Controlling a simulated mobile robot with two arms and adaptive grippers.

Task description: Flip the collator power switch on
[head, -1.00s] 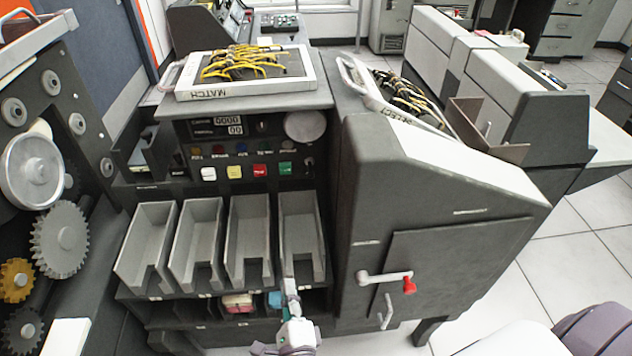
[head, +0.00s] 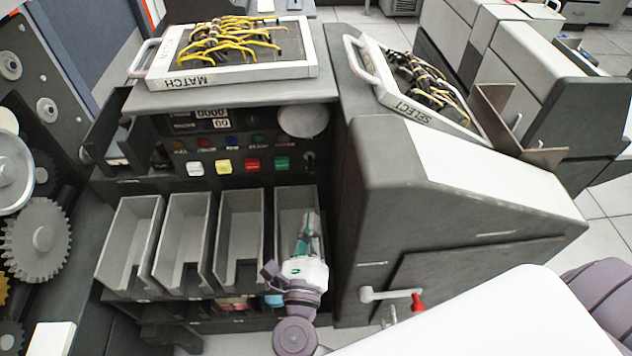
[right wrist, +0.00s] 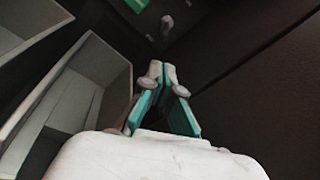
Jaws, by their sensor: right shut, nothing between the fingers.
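The collator stands in front of me, with a dark control panel holding counters, lamps and coloured buttons. A small toggle switch (head: 309,161) sits at the panel's right end, right of the green button (head: 282,164). In the right wrist view the switch (right wrist: 167,22) shows as a small grey lever above the fingers. Whether it is up or down I cannot tell. My right gripper (head: 309,217) is shut and empty, over the rightmost bin (head: 288,197) and below the switch, apart from it. It also shows in the right wrist view (right wrist: 156,72). My left gripper is out of view.
Several grey open bins (head: 130,235) line the front below the panel. A MATCH plugboard (head: 235,76) with yellow wires lies on top. The right cabinet (head: 440,210) juts forward beside the bins. A large gear (head: 38,238) stands at far left.

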